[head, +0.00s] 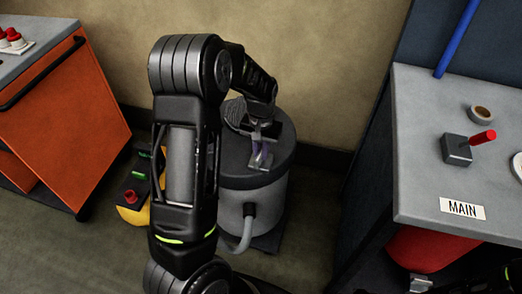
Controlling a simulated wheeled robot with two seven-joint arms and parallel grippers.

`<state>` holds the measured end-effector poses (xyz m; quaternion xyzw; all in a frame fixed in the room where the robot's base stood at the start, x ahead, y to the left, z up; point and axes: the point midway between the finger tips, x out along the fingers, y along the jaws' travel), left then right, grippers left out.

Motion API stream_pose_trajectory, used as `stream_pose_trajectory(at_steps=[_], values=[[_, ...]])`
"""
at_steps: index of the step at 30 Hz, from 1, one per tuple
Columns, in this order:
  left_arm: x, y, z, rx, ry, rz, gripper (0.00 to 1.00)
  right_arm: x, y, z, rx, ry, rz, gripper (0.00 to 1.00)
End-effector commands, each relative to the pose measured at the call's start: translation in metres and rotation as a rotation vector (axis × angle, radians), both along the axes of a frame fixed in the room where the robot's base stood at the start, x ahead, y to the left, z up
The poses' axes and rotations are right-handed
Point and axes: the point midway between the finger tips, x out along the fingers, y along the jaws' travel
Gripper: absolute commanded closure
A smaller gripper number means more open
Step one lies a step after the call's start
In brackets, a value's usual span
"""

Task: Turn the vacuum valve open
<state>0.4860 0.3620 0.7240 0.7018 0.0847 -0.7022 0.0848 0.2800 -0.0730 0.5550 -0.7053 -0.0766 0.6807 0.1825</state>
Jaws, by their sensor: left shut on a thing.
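My left gripper (262,150) reaches down from my left arm onto the dark lid of a round grey drum (237,200). A grey block with a red lever (457,149) stands on the right-hand bench near a label reading MAIN (462,208); the lever tilts up to the right.
An orange cabinet (65,125) stands at the left. A yellow and black box with a red button (131,197) is on the floor beside the drum. The grey bench (430,110) at the right holds a tape roll (481,114). A grey hose (246,232) leaves the drum's front.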

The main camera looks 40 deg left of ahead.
Motion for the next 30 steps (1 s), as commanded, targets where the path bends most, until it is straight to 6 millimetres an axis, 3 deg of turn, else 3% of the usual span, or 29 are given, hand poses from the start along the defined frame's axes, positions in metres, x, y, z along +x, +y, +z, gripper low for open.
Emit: stream_pose_trajectory(at_steps=[8,21,22,30], values=[[0.0009,0.0003,0.0010,0.001,-0.002,0.098,1.00,0.0000,0.0000,0.0012,0.000,0.000,0.000,0.64],[0.0010,0.0005,0.0009,0.000,-0.003,0.114,1.00,0.0000,0.0000,0.0012,0.000,0.000,0.000,0.64],[0.0010,0.0005,0.0010,0.000,-0.003,0.114,0.86,0.0000,0.0000,0.0011,0.000,0.000,0.000,0.64],[0.0005,0.0002,0.0004,0.000,-0.001,0.112,0.65,0.0000,0.0000,0.0011,0.000,0.000,0.000,0.64]])
